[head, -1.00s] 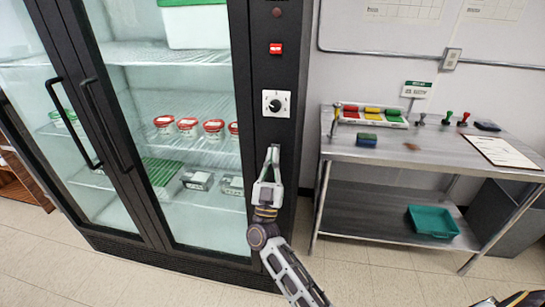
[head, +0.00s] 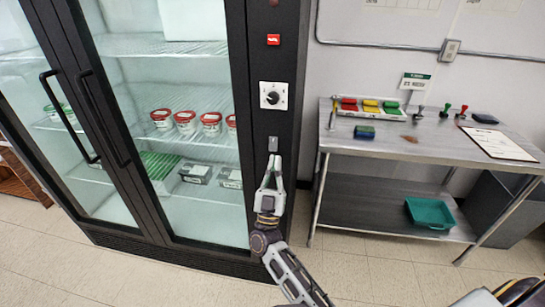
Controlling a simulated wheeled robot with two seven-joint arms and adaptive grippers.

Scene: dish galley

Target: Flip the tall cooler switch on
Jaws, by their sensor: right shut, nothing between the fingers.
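The tall cooler (head: 160,244) has a black frame and glass doors and fills the left of the head view. I cannot tell for sure which of these is the switch. My right gripper (head: 273,163) is shut and empty, pointing up the post. Its tips are just below the grey piece; whether they touch the post is unclear. My left gripper is not in view.
A steel table (head: 400,150) stands right of the cooler, with coloured blocks, stamps and a clipboard (head: 497,144) on top. A teal tray (head: 430,213) sits on its lower shelf. Black door handles (head: 75,118) stick out from the cooler. Floor shows between cooler and table.

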